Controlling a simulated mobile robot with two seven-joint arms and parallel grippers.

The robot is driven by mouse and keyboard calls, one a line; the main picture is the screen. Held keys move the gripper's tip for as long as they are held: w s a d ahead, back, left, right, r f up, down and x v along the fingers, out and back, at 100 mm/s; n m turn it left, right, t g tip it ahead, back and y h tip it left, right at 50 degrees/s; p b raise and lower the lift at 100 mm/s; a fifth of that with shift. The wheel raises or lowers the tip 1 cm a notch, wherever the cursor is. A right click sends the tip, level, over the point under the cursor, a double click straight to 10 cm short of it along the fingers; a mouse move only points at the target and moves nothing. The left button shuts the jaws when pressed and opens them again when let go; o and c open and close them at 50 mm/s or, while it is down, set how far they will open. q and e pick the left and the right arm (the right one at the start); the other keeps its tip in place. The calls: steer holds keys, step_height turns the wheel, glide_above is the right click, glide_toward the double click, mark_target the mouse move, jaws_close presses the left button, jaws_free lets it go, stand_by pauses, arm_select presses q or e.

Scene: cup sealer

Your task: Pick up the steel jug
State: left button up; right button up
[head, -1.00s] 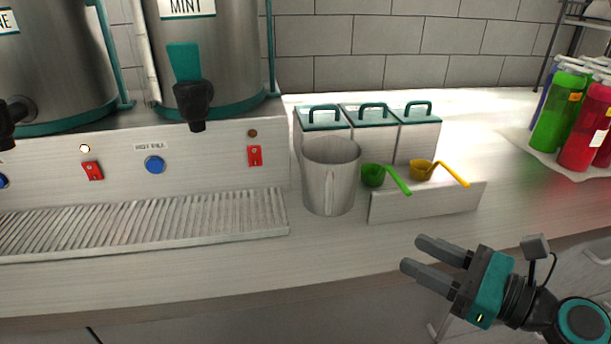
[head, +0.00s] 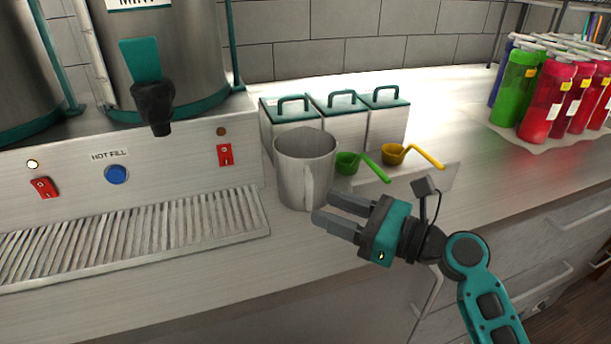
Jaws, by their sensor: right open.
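The steel jug (head: 298,170) stands upright on the counter, right of the drip grille and in front of the lidded containers. Its handle faces toward me and slightly right. My right gripper (head: 323,207) is open and empty, with its two fingers pointing left at the jug's lower right side, close to the handle. I cannot tell whether a fingertip touches the jug. My left gripper is not in view.
A dispenser (head: 175,50) with a drip grille (head: 140,236) is at left. Coloured bottles (head: 518,90) stand at far right.

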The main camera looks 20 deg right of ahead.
mark_target(309, 195)
steer(key=x, duration=0.5)
steer(key=shift+r, duration=0.3)
steer(key=shift+c, duration=0.2)
jaws_close()
steer(key=shift+r, duration=0.1)
